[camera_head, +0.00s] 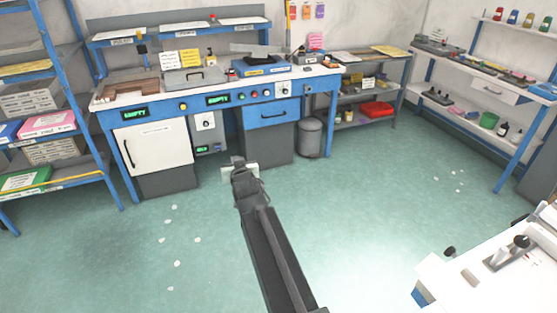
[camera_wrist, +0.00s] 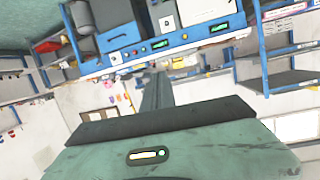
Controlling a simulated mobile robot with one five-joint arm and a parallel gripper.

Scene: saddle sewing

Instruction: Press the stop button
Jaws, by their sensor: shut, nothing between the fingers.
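A blue-fronted workbench (camera_head: 222,105) stands against the back wall. The panel also shows upside down in the wrist view (camera_wrist: 172,42). My gripper (camera_head: 239,164) is shut and empty. In the head view it appears below the panel, in front of the bench, apart from the buttons.
A white-doored cabinet (camera_head: 153,147) and a grey bin (camera_head: 309,138) stand under the bench. A loaded blue rack (camera_head: 62,177) is at the left. Another workbench (camera_head: 485,88) is at the right, and a white machine (camera_head: 480,275) at lower right. The green floor between is mostly clear.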

